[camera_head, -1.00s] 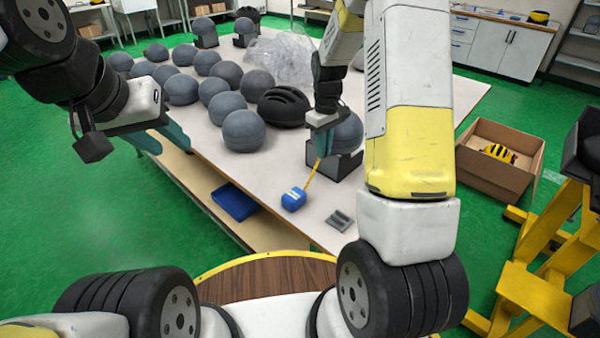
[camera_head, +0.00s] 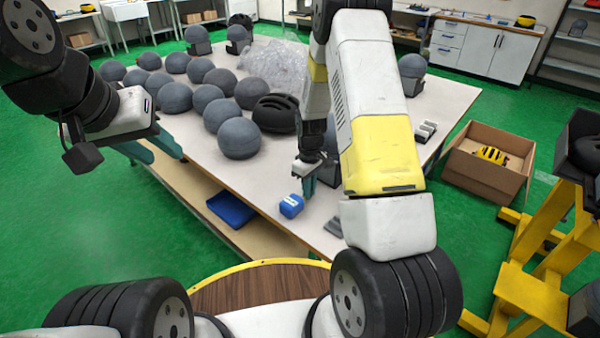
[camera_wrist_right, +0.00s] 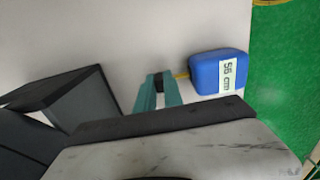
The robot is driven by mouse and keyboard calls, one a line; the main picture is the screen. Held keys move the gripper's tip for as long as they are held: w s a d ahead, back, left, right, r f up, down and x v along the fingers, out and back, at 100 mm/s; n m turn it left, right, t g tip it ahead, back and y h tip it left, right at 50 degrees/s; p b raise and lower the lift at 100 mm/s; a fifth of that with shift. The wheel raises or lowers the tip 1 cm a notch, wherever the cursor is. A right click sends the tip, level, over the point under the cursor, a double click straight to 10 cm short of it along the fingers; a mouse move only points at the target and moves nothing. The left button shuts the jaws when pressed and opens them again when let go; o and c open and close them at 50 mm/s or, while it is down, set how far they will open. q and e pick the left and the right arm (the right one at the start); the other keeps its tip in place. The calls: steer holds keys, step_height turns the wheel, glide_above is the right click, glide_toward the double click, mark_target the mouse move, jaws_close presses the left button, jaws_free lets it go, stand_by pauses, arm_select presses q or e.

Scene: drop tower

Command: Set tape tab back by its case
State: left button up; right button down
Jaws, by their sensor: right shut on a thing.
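The blue tape case (camera_head: 291,206) sits on the table near its front edge. In the right wrist view the case (camera_wrist_right: 218,72) shows a white "56 cm" label. A short bit of yellow tape (camera_wrist_right: 182,75) runs from the case to my right gripper (camera_wrist_right: 160,82). My left gripper (camera_head: 150,148) is open and empty near the table's left edge.
Several grey balls (camera_head: 238,138) and a black helmet (camera_head: 275,112) stand on the table (camera_head: 262,180) behind the case. A grey block (camera_head: 334,226) lies right of the case. A blue tray (camera_head: 231,209) is on the lower shelf. A cardboard box (camera_head: 480,178) stands at right.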

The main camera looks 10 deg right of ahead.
steer(key=shift+f, duration=0.2)
steer(key=c, duration=1.5)
jaws_free()
steer(key=shift+o, duration=0.2)
steer(key=s+r+m+t+y, duration=0.15)
steer(key=s+r, duration=0.25)
steer(key=r, duration=1)
steer(key=s+r+m+t, duration=0.15)
steer(key=s+r, duration=0.25)
steer(key=r, duration=1)
steer(key=s+a+r+m+t, duration=0.1)
steer(key=s+r, duration=0.3)
steer(key=s, duration=0.4)
steer(key=s+a+r+m+t, duration=0.1)
steer(key=s+r+m+t, duration=0.1)
steer(key=s, duration=0.6)
step_height(320, 180, up, 2)
steer(key=shift+a+r+m+y, duration=0.1)
steer(key=shift+a+m+y, duration=0.05)
steer(key=shift+m+y, duration=0.3)
steer(key=shift+s, duration=0.1)
